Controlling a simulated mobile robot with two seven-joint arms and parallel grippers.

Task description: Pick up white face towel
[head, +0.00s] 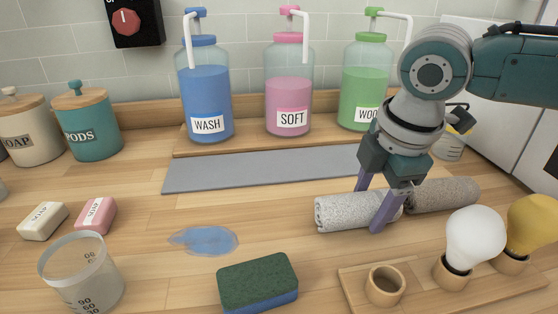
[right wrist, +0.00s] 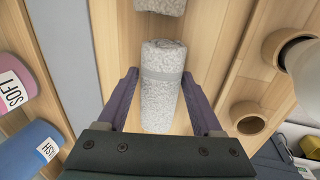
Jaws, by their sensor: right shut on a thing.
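The white face towel (head: 335,213) is a rolled, speckled pale towel lying on the wooden counter, right of centre in the head view. The gripper fingers (right wrist: 160,75) also show in the wrist view. The towel appears to be at counter height. My left gripper is not in view.
A darker grey rolled towel (head: 450,193) lies end-on just right of the white one. A grey mat (head: 250,170) is behind. A wooden bulb holder (head: 420,295), a green sponge (head: 258,280) and a blue puddle (head: 205,240) are in front. Dispenser bottles (head: 207,95) stand at the back.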

